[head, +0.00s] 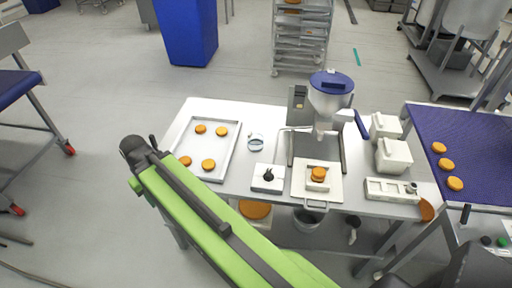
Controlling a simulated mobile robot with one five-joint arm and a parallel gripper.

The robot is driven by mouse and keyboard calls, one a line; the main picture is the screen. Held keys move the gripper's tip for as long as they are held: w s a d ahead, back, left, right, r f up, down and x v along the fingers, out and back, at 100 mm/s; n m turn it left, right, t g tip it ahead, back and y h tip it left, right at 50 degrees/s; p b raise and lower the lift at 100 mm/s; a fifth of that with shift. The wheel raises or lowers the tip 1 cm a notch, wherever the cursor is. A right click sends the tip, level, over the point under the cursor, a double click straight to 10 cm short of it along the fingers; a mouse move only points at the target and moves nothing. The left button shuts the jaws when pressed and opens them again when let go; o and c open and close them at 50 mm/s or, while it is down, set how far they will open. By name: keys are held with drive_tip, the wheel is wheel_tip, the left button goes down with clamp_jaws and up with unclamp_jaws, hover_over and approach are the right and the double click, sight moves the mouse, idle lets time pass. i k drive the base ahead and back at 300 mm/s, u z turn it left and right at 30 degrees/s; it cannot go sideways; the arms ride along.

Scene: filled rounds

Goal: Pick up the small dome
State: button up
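A small pale, glassy rounded piece (256,141) sits on the metal table (240,190), just right of the tray. It looks like the small dome, but it is too small to be sure. A long lime-green and black part of my arm (215,230) reaches from the bottom edge toward the table's left front corner and covers part of that side. I cannot make out my gripper's fingers, and nothing is seen touching the dome.
A shallow tray (237,150) holds several orange rounds. A white block with a black knob (267,178), a white board (330,189) with orange rounds, a blue-lidded hopper (331,95) and white containers (392,155) crowd the table. A blue belt (475,140) stands right.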

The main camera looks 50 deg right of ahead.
sight(255, 140)
drive_tip(key=z, duration=0.15)
drive_tip(key=i, duration=0.95)
drive_tip(key=u, duration=0.1)
